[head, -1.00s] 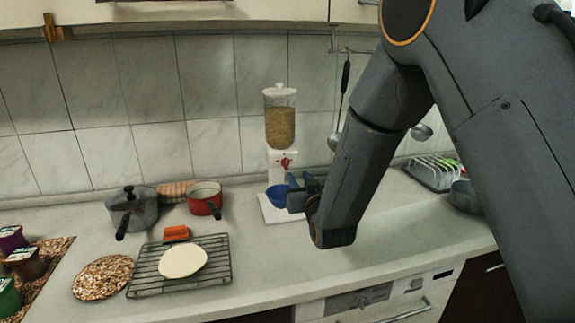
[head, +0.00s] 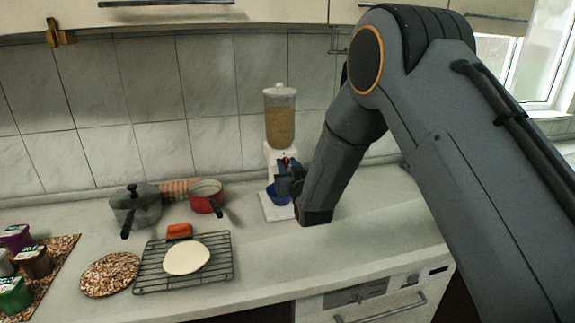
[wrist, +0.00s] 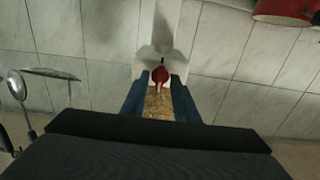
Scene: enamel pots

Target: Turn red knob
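The red knob (wrist: 160,75) is on the front of a white cereal dispenser (head: 280,128) with a clear hopper of grain. In the wrist view the knob shows between the two blue fingers of my gripper (wrist: 158,82), which are apart. I cannot tell whether either finger touches it. In the head view my gripper (head: 286,174) is at the dispenser's front, above a blue bowl (head: 275,196), and mostly covers the knob.
A red pot (head: 206,199) and a grey lidded pot (head: 138,212) stand left of the dispenser. A wire rack (head: 216,271) with a pale flat disc is in front of them. A ladle (wrist: 17,86) hangs on the wall. The counter to the right is largely clear.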

